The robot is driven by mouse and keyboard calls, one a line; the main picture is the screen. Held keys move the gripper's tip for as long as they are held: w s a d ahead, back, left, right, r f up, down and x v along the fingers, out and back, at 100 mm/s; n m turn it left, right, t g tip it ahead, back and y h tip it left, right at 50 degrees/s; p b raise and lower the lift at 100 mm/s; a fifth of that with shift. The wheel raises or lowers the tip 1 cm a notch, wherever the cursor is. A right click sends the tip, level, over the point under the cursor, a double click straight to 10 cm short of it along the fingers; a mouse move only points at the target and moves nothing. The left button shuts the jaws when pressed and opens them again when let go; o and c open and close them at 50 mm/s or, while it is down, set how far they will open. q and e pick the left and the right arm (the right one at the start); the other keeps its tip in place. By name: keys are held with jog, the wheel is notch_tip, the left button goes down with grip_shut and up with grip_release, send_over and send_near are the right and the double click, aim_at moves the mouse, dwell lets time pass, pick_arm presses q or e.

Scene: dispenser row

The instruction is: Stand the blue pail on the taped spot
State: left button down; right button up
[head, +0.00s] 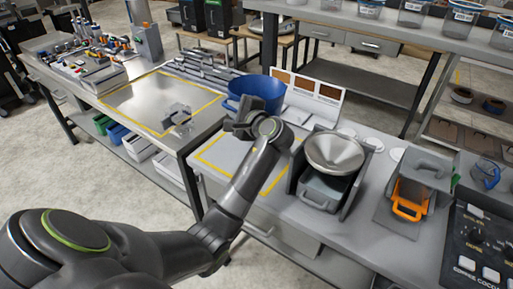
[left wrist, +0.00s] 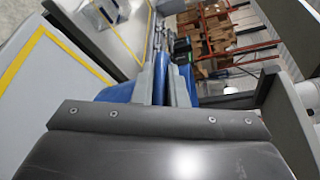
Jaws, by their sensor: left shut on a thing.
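The blue pail (head: 257,90) is upright in the head view, its lower part hidden behind my left gripper (head: 246,114). My left gripper is shut on the pail's wall; blue also shows around the fingers in the left wrist view (left wrist: 182,88). The pail is by the back of a yellow-taped area (head: 208,155) on the right-hand bench; I cannot tell whether its base touches anything. Another yellow-taped area (head: 120,99) lies on the metal table to the left. My right gripper is not in view.
A dispenser with a metal funnel (head: 335,150) stands right of the taped area, and an orange-handled scoop or bin (head: 408,200) farther right. A display board (head: 308,95) stands behind.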

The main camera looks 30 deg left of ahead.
pick_arm(q)
jog(key=shift+s+f+n+b, duration=0.2)
jog(key=shift+n+b, duration=0.1)
jog(key=shift+b, duration=2)
jog(key=shift+f, duration=0.15)
notch_tip(320, 180, down, 9)
jog(key=shift+p, duration=0.3)
jog(key=c, duration=1.5)
grip_release()
jog(key=shift+s+d+f, duration=0.1)
jog(key=shift+o, duration=0.2)
